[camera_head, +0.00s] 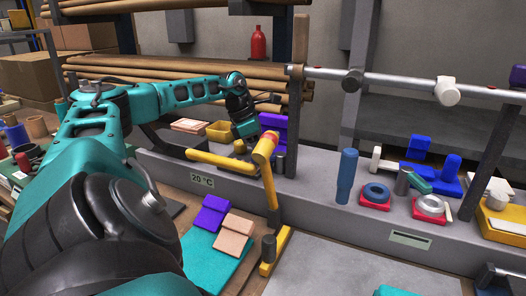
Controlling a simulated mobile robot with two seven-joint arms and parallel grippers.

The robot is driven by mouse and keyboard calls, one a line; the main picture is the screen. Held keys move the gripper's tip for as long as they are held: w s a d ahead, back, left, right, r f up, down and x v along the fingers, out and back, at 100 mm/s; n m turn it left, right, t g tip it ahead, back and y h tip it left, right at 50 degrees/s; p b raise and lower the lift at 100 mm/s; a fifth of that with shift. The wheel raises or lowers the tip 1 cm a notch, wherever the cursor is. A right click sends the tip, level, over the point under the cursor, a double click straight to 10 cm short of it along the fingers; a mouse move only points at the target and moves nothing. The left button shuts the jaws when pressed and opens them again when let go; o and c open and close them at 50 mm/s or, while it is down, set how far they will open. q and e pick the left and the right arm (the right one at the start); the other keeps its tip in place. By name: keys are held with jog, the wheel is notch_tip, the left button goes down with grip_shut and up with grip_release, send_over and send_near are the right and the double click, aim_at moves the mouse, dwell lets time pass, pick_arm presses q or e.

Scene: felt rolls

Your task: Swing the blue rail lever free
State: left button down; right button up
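No part is clearly marked as the blue rail lever. A blue upright cylinder (347,176) stands on the grey ledge right of centre. A blue-purple block (273,123) sits behind the yellow bars, beside a dark post. A silver rail (400,80) with collars runs across the upper right. My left arm reaches in from the left, and its wrist end (243,122) is over the ledge, just left of the blue-purple block and well left of the blue cylinder. Its fingers are too small and hidden to read. My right gripper is not clearly in view.
A yellow bar (221,162) and a yellow upright post (268,185) with an orange top stand near my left wrist. Blue and red parts (430,178) crowd the ledge on the right. Teal, purple and tan felt pieces (217,222) lie in front. The grey panel (345,268) is mostly clear.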

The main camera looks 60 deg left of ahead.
pick_arm(q)
jog(key=shift+r, duration=0.1)
jog(key=c, duration=0.9)
grip_release()
